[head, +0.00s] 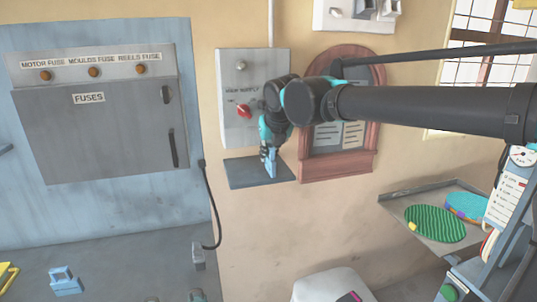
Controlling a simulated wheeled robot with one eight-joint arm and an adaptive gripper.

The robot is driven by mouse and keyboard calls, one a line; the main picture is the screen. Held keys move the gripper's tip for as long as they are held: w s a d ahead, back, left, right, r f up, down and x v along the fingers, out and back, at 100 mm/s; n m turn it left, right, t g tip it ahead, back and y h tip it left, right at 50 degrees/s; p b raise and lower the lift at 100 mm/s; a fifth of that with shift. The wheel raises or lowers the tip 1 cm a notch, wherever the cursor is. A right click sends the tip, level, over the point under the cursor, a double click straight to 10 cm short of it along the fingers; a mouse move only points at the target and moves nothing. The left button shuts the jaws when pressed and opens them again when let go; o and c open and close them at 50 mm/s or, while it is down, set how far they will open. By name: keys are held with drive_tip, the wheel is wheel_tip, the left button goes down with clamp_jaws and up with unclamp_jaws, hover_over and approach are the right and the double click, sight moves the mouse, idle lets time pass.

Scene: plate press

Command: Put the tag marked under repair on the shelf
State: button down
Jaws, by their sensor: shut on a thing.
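The shelf (245,174) is a small dark grey-blue ledge on the wall below the grey supply box. My gripper (268,155) is above the shelf, pointing down, and is shut on a small light-blue piece, which I take to be the tag (271,168). The tag is upright, with its lower end at or just above the shelf's surface; I cannot tell whether it touches. Its marking is not readable, and my gripper covers its upper part.
The supply box (232,80) with a red knob (243,111) is right behind my gripper. A wooden-framed notice board (336,168) stands close to the right. The fuse cabinet (95,125) is at left. A tray (405,205) with green and blue discs is at right.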

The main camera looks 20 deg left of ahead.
drive_tip(key=shift+f, duration=0.1)
drive_tip(key=c, duration=1.5)
unclamp_jaws()
drive_tip(key=shift+c, duration=0.2)
drive_tip(key=v, duration=1.2)
